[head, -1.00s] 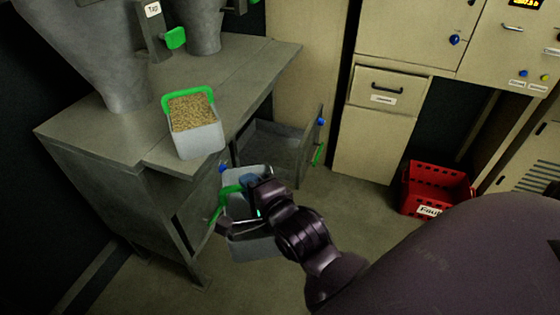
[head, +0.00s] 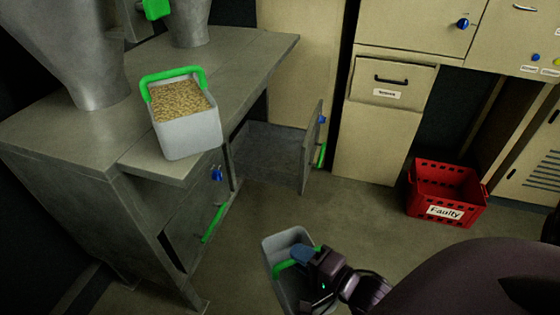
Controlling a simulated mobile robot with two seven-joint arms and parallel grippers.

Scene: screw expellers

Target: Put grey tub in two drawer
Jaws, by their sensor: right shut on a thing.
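A grey tub (head: 284,240) with a green handle (head: 288,266) hangs over the floor at the bottom centre. My right gripper (head: 306,256) is shut on this tub at its handle; the tub looks empty, though its lower part is cut off by the frame. Another grey tub (head: 190,135) with a raised green handle, full of grain, stands on the bench corner. Under the bench, a door (head: 312,150) with a blue knob stands open beside a low compartment. A nearer front panel (head: 195,210) has a blue knob and green handle. My left gripper is not in view.
The grey bench (head: 60,130) carries metal machine cones (head: 75,50). A red crate labelled "Faulty" (head: 445,190) stands on the floor at right. Beige cabinets (head: 380,140) line the back. The floor (head: 350,220) between bench and crate is clear.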

